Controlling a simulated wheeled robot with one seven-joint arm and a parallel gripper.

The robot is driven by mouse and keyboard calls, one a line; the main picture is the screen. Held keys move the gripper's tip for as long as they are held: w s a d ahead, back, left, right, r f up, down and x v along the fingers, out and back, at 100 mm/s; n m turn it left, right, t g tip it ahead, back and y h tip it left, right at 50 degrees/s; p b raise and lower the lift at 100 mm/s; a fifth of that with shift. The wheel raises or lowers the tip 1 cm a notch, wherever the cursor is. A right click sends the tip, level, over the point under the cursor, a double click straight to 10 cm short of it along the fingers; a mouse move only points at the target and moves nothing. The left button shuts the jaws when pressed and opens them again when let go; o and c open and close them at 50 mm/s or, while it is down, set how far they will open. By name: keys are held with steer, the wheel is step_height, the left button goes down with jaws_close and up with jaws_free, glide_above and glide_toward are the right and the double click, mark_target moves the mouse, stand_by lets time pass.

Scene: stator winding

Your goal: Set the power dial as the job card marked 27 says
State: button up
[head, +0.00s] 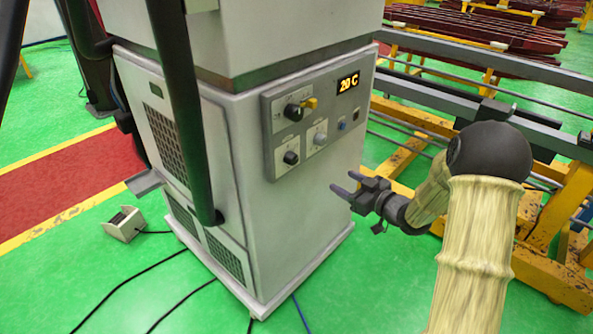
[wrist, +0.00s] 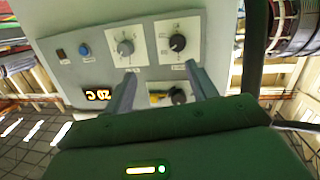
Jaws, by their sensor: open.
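A grey control panel (head: 270,140) is on the front of a pale cabinet. It carries a large black dial (head: 293,112) beside a yellow piece (head: 310,103), a lower black dial (head: 290,157) and a grey dial (head: 320,138). Their labels are too small to read, so I cannot tell which is the power dial. No job card marked 27 shows. My gripper (head: 345,183) is open and empty, in front of the cabinet, low and right of the dials. In the wrist view, the panel appears upside down beyond my open fingers (wrist: 161,70), apart from them.
A lit display (head: 348,83) reads 20 C. A blue button (head: 341,126) and a dark switch (head: 355,116) sit at the panel's right. Yellow and grey racks (head: 560,270) stand close on the right.

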mark_target(295, 160)
steer(key=shift+s+a+f+n+g+y, duration=0.25)
steer(key=shift+n+y, duration=0.1)
steer(key=shift+y, duration=0.35)
steer(key=shift+s+a+f+n+g+y, duration=0.15)
steer(key=shift+s+a+n+y, duration=0.15)
steer(key=shift+y, duration=0.4)
steer(key=shift+w, duration=0.15)
steer(key=p+x, duration=0.2)
steer(key=x, duration=1.5)
steer(key=shift+w+a, duration=0.1)
steer(key=shift+w, duration=0.05)
steer(key=shift+c, duration=0.5)
steer(key=c, duration=0.9)
